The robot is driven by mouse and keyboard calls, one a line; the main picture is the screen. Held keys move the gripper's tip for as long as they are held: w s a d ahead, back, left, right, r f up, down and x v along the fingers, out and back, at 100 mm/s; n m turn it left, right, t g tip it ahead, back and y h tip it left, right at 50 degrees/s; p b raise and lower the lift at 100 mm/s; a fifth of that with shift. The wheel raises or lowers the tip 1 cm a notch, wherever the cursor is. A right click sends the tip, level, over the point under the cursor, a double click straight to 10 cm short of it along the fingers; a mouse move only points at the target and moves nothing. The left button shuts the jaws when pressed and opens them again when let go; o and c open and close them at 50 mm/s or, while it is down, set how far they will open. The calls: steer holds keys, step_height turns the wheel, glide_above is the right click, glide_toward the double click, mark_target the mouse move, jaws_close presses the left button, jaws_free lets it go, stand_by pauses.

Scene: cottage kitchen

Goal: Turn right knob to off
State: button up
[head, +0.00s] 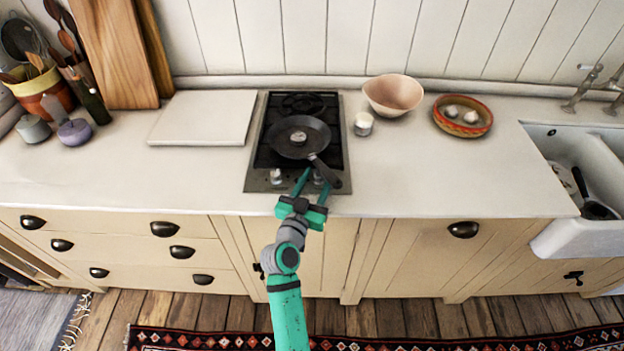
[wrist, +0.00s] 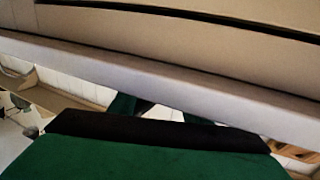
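The gas hob (head: 258,184) is set in the counter, with two pale knobs on its front strip. The right knob (head: 318,177) shows between the tips of my gripper (head: 315,179); the left knob (head: 276,176) is to the left, clear of it. My gripper's two green fingers are apart, one on each side of the right knob in the head view. I cannot tell whether they touch it. In the wrist view the gripper body hides most of the fingers (wrist: 158,109), and no knob shows.
A black frying pan (head: 299,137) sits on the hob, its handle (head: 325,172) reaching over the front right, close to my right finger. A small white jar (head: 363,124) and a pink bowl (head: 393,94) stand right of the hob. A white board (head: 204,117) lies to the left.

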steer(key=shift+s, duration=0.1)
steer(key=v, duration=1)
steer(key=shift+s+a, duration=0.2)
steer(key=shift+s, duration=0.1)
